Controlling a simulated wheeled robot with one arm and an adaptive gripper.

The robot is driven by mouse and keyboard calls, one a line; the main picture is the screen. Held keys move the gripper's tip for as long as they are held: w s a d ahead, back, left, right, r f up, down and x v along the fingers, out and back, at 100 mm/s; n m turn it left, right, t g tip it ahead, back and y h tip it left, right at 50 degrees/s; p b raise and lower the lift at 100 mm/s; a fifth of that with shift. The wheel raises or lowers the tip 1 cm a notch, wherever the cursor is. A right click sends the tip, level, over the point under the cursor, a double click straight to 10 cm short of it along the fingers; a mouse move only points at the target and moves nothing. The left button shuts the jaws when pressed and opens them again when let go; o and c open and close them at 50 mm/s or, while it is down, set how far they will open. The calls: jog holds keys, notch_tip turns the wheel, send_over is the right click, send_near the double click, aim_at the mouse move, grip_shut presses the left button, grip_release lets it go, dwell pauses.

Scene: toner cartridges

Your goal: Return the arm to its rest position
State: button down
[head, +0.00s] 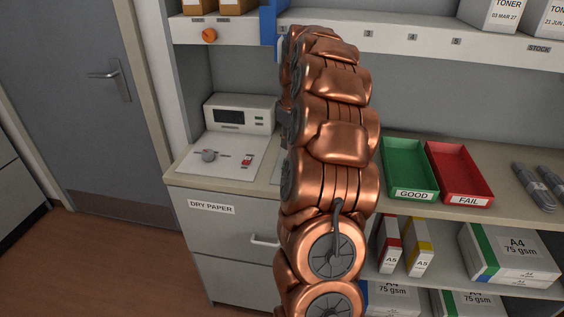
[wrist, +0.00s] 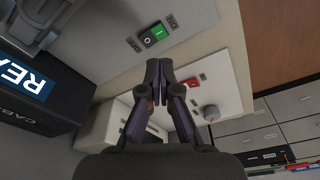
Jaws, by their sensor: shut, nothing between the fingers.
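My copper-coloured arm rises through the middle of the head view, and it hides part of the counter and shelf behind it. My gripper is hidden in that view. In the wrist view my gripper (wrist: 158,85) has its two dark fingers together at the tips, with nothing held between them. I cannot tell how far the fingertips are from that surface.
A green GOOD tray (head: 409,169) and a red FAIL tray (head: 459,174) lie to the right. Toner boxes (head: 491,14) stand on the upper shelf. Open floor (head: 110,260) is at left.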

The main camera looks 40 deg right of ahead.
jog(key=s+a+r+g, duration=0.15)
jog(key=s+a, duration=0.25)
jog(key=a, duration=0.9)
jog(key=s+a+r, duration=0.2)
jog(key=s+a, duration=0.2)
jog(key=a, duration=0.9)
jog(key=s+a+f, duration=0.1)
jog(key=s+a, duration=0.2)
jog(key=s, duration=0.4)
jog(key=s+a+f+g+p, duration=0.1)
jog(key=s+a+f, duration=0.1)
jog(key=s+a, duration=0.2)
jog(key=s+a+f+m+g, duration=0.1)
jog(key=s+a, duration=0.3)
jog(key=s, duration=0.7)
jog(key=shift+a+f+p, duration=0.2)
jog(key=shift+f+p, duration=0.1)
jog(key=shift+f, duration=0.2)
